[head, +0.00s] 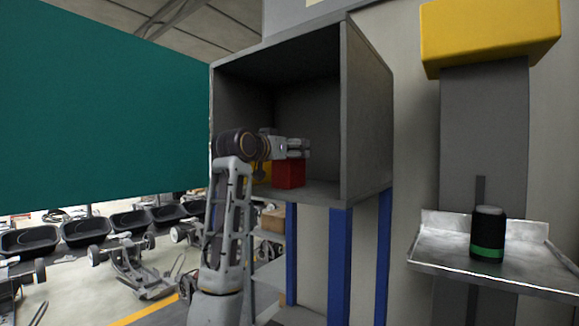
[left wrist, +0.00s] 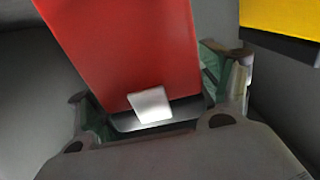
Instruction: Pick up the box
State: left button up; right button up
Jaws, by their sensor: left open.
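A red box (head: 289,175) stands on the floor of an open grey cubby (head: 365,120). In the left wrist view the red box (left wrist: 128,50) fills the middle and has a white label low on its face. My left gripper (head: 304,148) is inside the cubby, at the top of the red box in the head view. In the left wrist view its fingers stand apart on either side of the box's near end. It is open; whether the fingers touch the box I cannot tell. My right gripper is not in view.
A yellow box (head: 263,172), also in the left wrist view (left wrist: 282,17), stands close beside the red one. At right, a metal shelf (head: 540,262) holds a black and green cylinder (head: 488,232) below a yellow block (head: 490,35).

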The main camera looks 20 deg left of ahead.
pick_arm(q)
jog(key=shift+c, duration=0.3)
grip_shut()
dwell(0.6)
